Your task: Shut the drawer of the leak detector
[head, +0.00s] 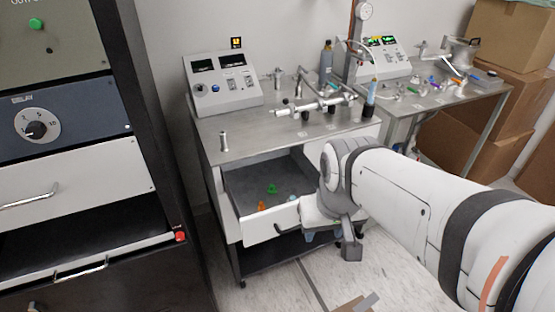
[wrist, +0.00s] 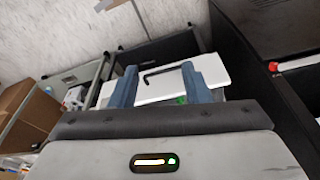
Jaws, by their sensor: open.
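The leak detector (head: 222,82) appears to be the grey cart with a sloped console on its top. Its drawer (head: 258,230) is pulled out below the top, with a white front and a dark handle (head: 288,233). A green piece (head: 272,189) and an orange piece (head: 262,206) lie inside. My gripper (wrist: 160,70) is open and empty at the drawer front. In the wrist view the white drawer front (wrist: 215,68) and its dark handle (wrist: 160,73) show between and beyond the two blue fingers. My wrist hides the drawer's right end in the head view; contact is unclear.
A black rack (head: 160,110) with its own white-fronted drawers stands close on the left. A second bench (head: 440,95) with small parts stands at the right, with cardboard boxes (head: 510,50) behind. The floor (head: 270,290) in front is mostly clear.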

